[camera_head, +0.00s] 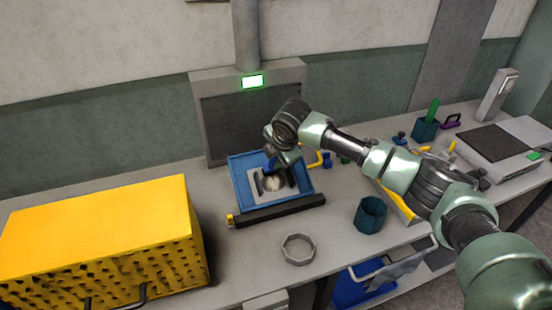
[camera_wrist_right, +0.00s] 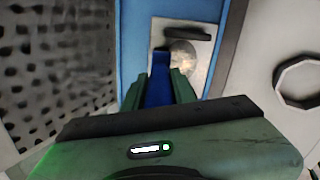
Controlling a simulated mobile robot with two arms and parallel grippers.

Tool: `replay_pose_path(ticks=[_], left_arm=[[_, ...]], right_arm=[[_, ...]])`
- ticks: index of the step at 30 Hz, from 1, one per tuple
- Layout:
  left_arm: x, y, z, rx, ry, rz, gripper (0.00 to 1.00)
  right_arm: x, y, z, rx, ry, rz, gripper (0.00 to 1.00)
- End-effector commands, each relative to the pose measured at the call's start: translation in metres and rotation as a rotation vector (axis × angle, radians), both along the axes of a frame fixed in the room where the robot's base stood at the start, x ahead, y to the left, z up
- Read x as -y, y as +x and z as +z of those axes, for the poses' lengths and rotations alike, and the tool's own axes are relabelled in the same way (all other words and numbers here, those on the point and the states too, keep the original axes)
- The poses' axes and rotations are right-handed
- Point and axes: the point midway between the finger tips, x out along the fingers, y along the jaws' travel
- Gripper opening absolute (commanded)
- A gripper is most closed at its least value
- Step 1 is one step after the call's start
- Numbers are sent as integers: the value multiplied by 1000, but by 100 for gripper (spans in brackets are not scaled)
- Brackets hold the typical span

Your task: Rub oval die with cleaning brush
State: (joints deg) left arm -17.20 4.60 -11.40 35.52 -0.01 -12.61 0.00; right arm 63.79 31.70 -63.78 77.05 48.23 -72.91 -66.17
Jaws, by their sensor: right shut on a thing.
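The oval die (camera_head: 272,183) shows as a pale round piece on a grey plate inside a blue tray (camera_head: 243,202). It also shows in the right wrist view (camera_wrist_right: 184,60), partly hidden by what my gripper holds. My right gripper (camera_head: 276,158) is over the tray, in the right wrist view (camera_wrist_right: 161,90) shut on a blue handle (camera_wrist_right: 158,82), likely the cleaning brush. The handle reaches down to the edge of the die; I cannot tell whether it touches. Its bristles are hidden. My left gripper is not in view.
A yellow perforated crate (camera_head: 100,225) stands at the left. A black bar (camera_head: 277,210) lies before the tray. A grey ring (camera_head: 298,249) and a teal cup (camera_head: 370,214) stand nearer the front. A grey panel (camera_head: 225,125) stands behind the tray. A scale-like device (camera_head: 495,143) is at the right.

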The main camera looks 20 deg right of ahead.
Motion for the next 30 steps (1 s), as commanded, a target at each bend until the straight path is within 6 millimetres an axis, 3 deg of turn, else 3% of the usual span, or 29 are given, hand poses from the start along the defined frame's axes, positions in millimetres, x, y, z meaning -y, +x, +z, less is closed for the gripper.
replay_pose_path(ticks=[5, 15, 30], left_arm=[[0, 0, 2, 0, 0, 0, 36], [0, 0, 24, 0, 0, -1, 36], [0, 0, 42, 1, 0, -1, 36]], right_arm=[[0, -1, -1, 0, 0, 0, 0], [2, -27, -11, -1, -2, 0, 0], [3, -53, -26, -1, -1, 1, 0]])
